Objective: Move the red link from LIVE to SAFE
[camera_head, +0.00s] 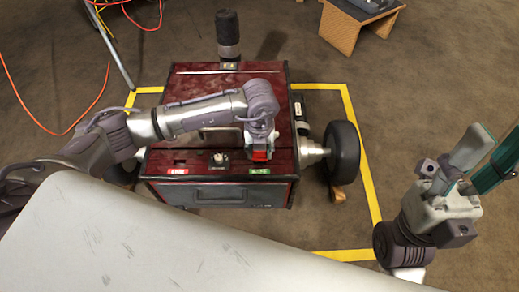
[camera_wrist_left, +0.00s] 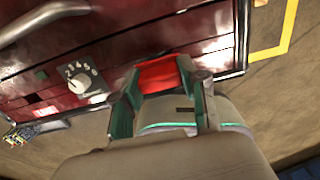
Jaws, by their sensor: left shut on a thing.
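The red link (camera_head: 260,156) is held in my left gripper (camera_head: 259,149), just above the green SAFE label (camera_head: 260,171) on the dark red box (camera_head: 226,88). In the left wrist view the red link (camera_wrist_left: 158,73) sits between the two fingertips of my left gripper (camera_wrist_left: 160,88), against the box's top edge. I cannot tell whether the link is seated or just above the panel. The red LIVE label (camera_head: 177,171) is at the left, with a dark empty slot (camera_head: 180,161) above it. My right gripper (camera_head: 481,160) is open and empty at the right, away from the box.
A dial (camera_head: 219,159) sits between the labels; it also shows in the left wrist view (camera_wrist_left: 82,80). A black wheel (camera_head: 343,152) stands at the box's right. Yellow tape (camera_head: 362,165) outlines the floor around it. An orange cable (camera_head: 50,125) lies at left.

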